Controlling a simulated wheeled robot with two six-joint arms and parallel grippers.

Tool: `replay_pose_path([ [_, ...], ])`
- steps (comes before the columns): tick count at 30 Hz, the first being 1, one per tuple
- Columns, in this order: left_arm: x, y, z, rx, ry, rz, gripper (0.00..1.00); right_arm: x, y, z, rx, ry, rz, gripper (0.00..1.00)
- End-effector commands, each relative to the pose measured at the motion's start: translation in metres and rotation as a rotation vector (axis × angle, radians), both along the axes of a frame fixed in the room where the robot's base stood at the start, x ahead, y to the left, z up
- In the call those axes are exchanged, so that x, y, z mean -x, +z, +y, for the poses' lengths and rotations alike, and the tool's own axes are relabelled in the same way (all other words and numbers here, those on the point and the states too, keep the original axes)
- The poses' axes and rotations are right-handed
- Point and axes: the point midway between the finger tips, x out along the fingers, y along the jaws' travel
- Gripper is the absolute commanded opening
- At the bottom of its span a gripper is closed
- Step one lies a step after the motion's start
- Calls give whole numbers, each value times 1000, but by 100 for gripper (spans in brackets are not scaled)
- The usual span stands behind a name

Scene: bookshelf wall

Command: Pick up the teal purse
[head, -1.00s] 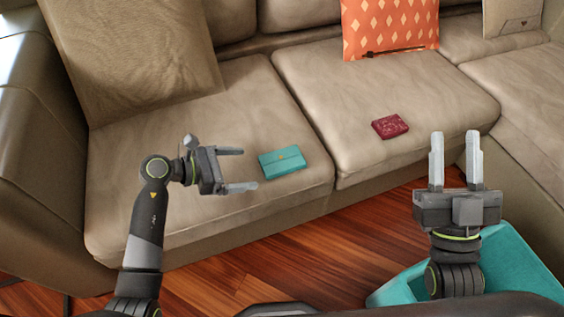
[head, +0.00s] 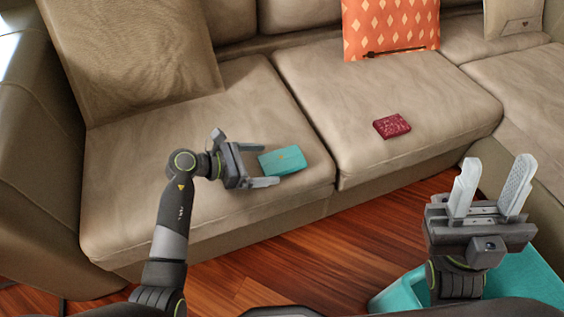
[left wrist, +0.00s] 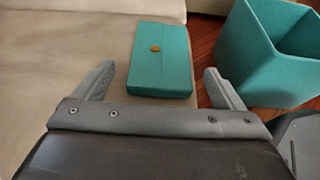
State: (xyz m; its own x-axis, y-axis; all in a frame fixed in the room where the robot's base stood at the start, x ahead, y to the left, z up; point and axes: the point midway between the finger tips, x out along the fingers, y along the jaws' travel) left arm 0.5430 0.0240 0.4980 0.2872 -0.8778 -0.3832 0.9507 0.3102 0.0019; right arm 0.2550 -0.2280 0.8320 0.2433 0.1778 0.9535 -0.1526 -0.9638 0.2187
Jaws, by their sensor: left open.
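The teal purse (head: 283,161) lies flat on the left seat cushion, near its front right corner. It also shows in the left wrist view (left wrist: 161,65), with a small gold clasp on top. My left gripper (head: 271,165) is open. Its fingertips reach the near end of the purse, one on each side, and the purse lies mostly beyond them; I cannot tell whether they touch it. My right gripper (head: 492,187) is open and empty, fingers pointing up, above the teal bin.
The teal bin (head: 396,294) stands on the wooden floor at the lower right; it also shows in the left wrist view (left wrist: 257,80). A dark red item (head: 391,126) lies on the middle cushion. An orange patterned pillow (head: 390,28) leans at the back.

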Motion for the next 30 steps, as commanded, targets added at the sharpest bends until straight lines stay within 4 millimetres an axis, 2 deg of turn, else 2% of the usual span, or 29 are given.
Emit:
replay_pose_path([
  [1,-2,-5,-8,4,-2,2,91,3,-3,1,1,5,-20,36],
  [4,-3,-7,-14,3,-2,1,91,7,-3,2,4,10,-45,36],
  [12,-4,-7,-15,1,-1,2,90,8,-2,2,5,11,-50,36],
  [23,-4,-7,-15,1,-1,1,42,8,-2,2,5,11,-49,36],
  [30,-4,-6,-15,1,-1,1,41,8,-2,2,5,11,-49,36],
])
